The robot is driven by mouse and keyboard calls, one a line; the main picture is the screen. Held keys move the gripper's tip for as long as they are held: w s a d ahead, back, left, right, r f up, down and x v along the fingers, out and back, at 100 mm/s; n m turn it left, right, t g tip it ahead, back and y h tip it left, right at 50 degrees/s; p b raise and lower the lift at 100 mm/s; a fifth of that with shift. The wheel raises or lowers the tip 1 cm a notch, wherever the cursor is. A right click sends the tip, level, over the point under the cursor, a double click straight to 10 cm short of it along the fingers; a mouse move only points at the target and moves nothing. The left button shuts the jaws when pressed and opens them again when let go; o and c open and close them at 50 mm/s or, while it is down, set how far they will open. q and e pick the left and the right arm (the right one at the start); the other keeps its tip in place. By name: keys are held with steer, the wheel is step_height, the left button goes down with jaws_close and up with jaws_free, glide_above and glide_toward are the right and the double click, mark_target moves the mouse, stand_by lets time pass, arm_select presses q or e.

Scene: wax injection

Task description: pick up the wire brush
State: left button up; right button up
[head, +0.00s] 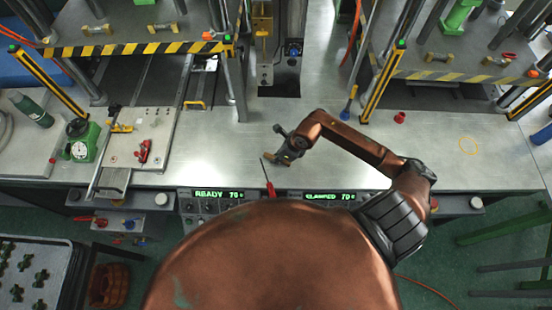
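A red-handled tool (269,187) with a thin shaft lies just left of and nearer than the gripper. My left gripper is not in view.
A blue-and-yellow tool (347,104) and a red cup (399,118) are on the bench to the right. Presses with striped edges stand behind. The bench right of my arm is mostly clear.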

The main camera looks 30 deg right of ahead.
mark_target(274, 157)
jaws_close()
steer(key=shift+r, duration=0.1)
steer(key=shift+r+p, duration=0.2)
steer(key=shift+p, duration=0.15)
step_height(274, 157, up, 2)
steer(key=shift+r+b, duration=0.2)
steer(key=shift+b, duration=0.3)
steer(key=s+a+r+b, duration=0.1)
steer(key=s+a+r, duration=0.3)
steer(key=s+r, duration=0.1)
steer(key=s+a+r, duration=0.5)
steer(key=shift+s+a+r+b, duration=0.2)
steer(key=shift+a+r+b, duration=0.05)
steer(key=shift+b, duration=0.1)
steer(key=shift+c, duration=0.3)
jaws_free()
jaws_close()
